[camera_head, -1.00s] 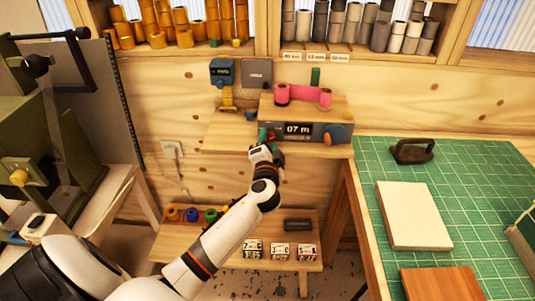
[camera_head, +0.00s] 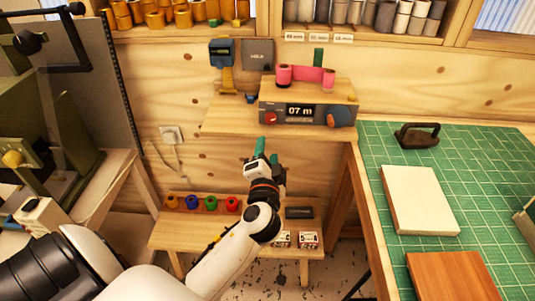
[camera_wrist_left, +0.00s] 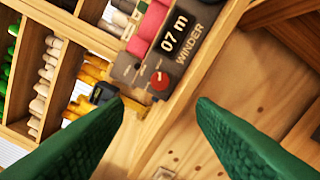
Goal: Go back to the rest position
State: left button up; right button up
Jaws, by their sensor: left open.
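My left gripper (camera_head: 267,150) is in the head view, in front of the wall panel below the winder shelf. Its two green fingers point up and hold nothing. In the left wrist view the fingers (camera_wrist_left: 160,105) stand wide apart with empty space between them. The winder (camera_head: 308,113), a grey box reading "07 m" with a red button and a blue knob, sits on the shelf above the gripper, apart from it. It also shows in the left wrist view (camera_wrist_left: 165,60). Pink foil rolls (camera_head: 306,75) sit on top of the winder. My right gripper is in neither view.
A low bench (camera_head: 190,232) with several coloured spools (camera_head: 210,203) and labelled boxes stands below, partly behind my left arm. A green cutting mat (camera_head: 470,180) with a white block (camera_head: 418,199) and a dark iron (camera_head: 416,136) is at right. Green machinery (camera_head: 40,150) stands at left.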

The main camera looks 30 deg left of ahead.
pick_arm(q)
notch_tip(320, 180, down, 20)
jog(key=d+m+g+h, duration=0.2)
jog(key=d+g+h, duration=0.1)
jog(key=h, duration=0.1)
jog(key=s+d+f+g+h, duration=0.15)
jog(key=s+f, duration=0.25)
jog(key=f, duration=0.5)
jog(key=s+d+f+g+h, duration=0.15)
jog(key=s+f, duration=0.25)
jog(key=f, duration=0.5)
jog(key=s+f+n+g+h, duration=0.1)
jog(key=s+f+n+g, duration=0.1)
jog(key=s+f, duration=0.5)
jog(key=s+d+f+n+g, duration=0.1)
jog(key=s+f+g, duration=0.2)
jog(key=s, duration=1.2)
jog(key=s+f+n+g+h, duration=0.1)
jog(key=s+f+n+g, duration=0.1)
jog(key=s+f, duration=0.8)
jog(key=shift+s+d+f+n+g+h, duration=0.2)
jog(key=shift+s+f+n+g+h, duration=0.1)
jog(key=shift+s+g, duration=0.4)
